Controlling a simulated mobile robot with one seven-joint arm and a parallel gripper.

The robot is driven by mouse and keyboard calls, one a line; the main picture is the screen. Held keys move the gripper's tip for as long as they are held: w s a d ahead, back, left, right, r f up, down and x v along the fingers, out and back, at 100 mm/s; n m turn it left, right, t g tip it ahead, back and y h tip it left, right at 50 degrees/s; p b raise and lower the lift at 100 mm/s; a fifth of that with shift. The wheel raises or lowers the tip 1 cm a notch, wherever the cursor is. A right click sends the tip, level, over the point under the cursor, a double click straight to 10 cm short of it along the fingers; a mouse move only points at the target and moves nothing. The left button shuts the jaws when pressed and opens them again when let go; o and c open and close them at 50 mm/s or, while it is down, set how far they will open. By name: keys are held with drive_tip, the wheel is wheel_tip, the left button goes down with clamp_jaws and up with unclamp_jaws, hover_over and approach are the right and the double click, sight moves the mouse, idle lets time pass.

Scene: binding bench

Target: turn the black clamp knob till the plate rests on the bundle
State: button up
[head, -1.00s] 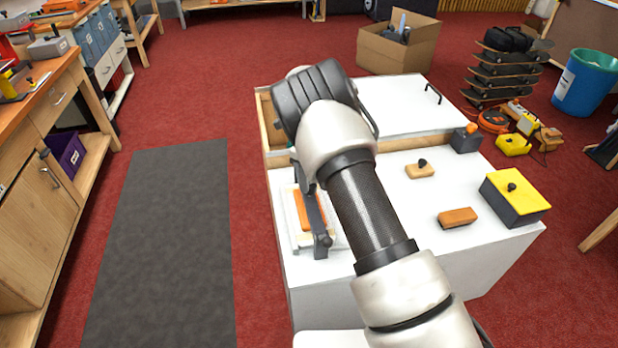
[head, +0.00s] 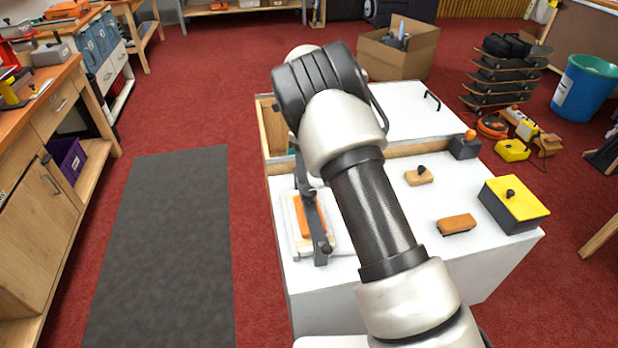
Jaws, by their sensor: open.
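The clamp stands near the left edge of the white bench top, with a dark grey bar (head: 317,225) running across it. A small black knob (head: 308,197) shows on the bar, close beside my arm. Under the bar lies an orange bundle (head: 302,218) on a pale base (head: 332,240). The far end of the clamp is partly covered by my arm. I cannot tell whether the plate touches the bundle. My gripper is hidden behind my own arm links.
On the white bench (head: 380,260) to the right are an orange-topped block (head: 457,224), a small wooden block with a black knob (head: 418,177), a yellow-lidded box (head: 513,203) and a dark block with an orange ball (head: 465,147). An open compartment (head: 273,127) lies behind the clamp.

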wheel_tip(320, 180, up, 10)
drive_tip(key=p, duration=0.1)
drive_tip(key=shift+r, duration=0.1)
drive_tip(key=s+d+r+n+t+y+p, duration=0.1)
drive_tip(key=s+d+r+n+p, duration=0.3)
drive_tip(key=s+r, duration=0.6)
drive_tip(key=s+d+r+n+t+y+p, duration=0.15)
drive_tip(key=s+d+r+n, duration=0.4)
drive_tip(key=r, duration=0.75)
drive_tip(key=s+d+r+n+t+h+p, duration=0.1)
drive_tip(key=s+r+n+p, duration=0.1)
drive_tip(key=s+n, duration=0.5)
drive_tip(key=s+d+r+n+t+h+p, duration=0.1)
drive_tip(key=s+n, duration=0.6)
drive_tip(key=s, duration=0.7)
drive_tip(key=d+r+t+p, duration=0.1)
drive_tip(key=r+p, duration=0.1)
drive_tip(key=p, duration=0.1)
drive_tip(key=shift+d, duration=0.25)
